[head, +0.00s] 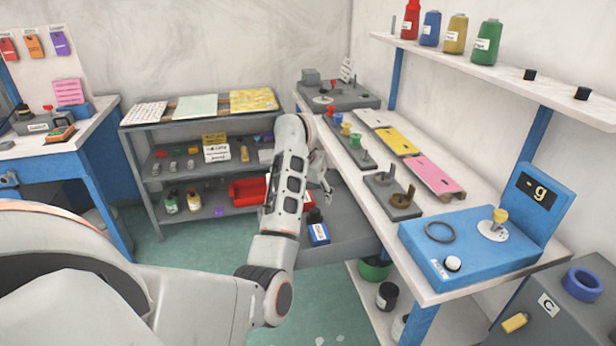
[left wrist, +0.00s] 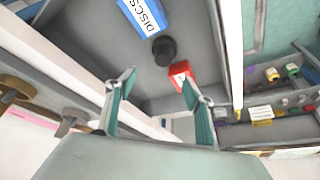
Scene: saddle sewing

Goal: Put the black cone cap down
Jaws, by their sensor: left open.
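A small black cap (left wrist: 163,51) sits on the grey surface of an open drawer (left wrist: 95,42), beside a blue box labelled DISCS (left wrist: 143,15). In the head view the black cap (head: 314,215) shows just behind the blue box (head: 319,233). My left gripper (left wrist: 158,80) is open and empty, its fingertips apart, with the cap beyond them and not touching. In the head view the left gripper (head: 326,186) hangs over the drawer, partly hidden by my arm. My right gripper is not in view.
A red box (left wrist: 180,73) lies close to the right fingertip. The workbench (head: 455,200) edge runs along the right of the drawer, with spindle stands and a blue scale (head: 470,245). Two more small black caps (head: 530,74) (head: 582,93) stand on the upper shelf. A shelf unit (head: 190,160) stands behind.

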